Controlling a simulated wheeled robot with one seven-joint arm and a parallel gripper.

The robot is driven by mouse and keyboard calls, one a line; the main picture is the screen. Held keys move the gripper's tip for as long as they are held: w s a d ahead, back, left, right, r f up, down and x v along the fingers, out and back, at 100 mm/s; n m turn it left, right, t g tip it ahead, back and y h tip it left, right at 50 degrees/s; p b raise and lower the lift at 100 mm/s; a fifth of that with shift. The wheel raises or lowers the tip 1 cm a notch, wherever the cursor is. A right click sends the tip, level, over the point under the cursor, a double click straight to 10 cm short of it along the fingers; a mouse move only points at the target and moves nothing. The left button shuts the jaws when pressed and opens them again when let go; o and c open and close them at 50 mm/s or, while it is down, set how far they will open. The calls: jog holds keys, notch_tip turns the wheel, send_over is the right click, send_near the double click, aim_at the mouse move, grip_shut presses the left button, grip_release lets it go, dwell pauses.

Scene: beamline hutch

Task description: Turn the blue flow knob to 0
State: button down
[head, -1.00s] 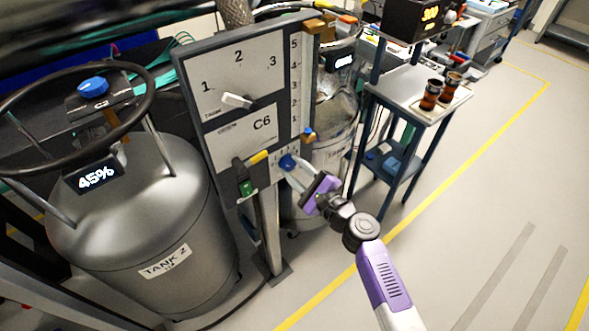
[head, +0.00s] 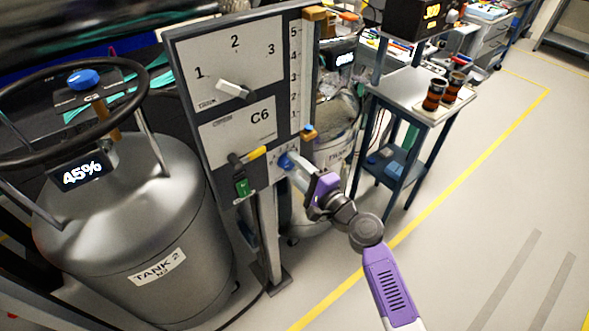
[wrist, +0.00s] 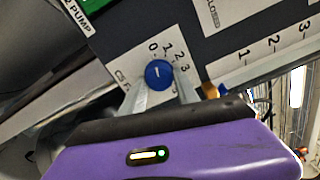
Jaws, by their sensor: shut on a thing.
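The blue flow knob (wrist: 158,73) sits on a white scale plate (wrist: 146,52) marked 0, 1, 2 and 3. It has a short white mark on its face; which number the mark points to is too small to tell. In the head view the knob (head: 284,160) is at the lower right of the grey panel (head: 185,95). My gripper (wrist: 160,90) has its two pale fingers on either side of the knob and is shut on it. In the head view my gripper (head: 291,166) reaches the knob from the lower right.
Left of the knob are a green switch (head: 242,187) and a yellow-handled lever (head: 250,154). A white selector handle (head: 233,89) is higher on the panel. TANK 2 (head: 130,215) stands at left. A small cart (head: 405,90) with brown cups stands right. Floor at right is clear.

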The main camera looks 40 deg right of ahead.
dwell(0.3)
jog(key=c, duration=0.9)
grip_release()
jog(key=shift+s, duration=0.15)
jog(key=s+b, duration=0.1)
jog(key=s, duration=0.6)
jog(key=shift+s+b, duration=0.3)
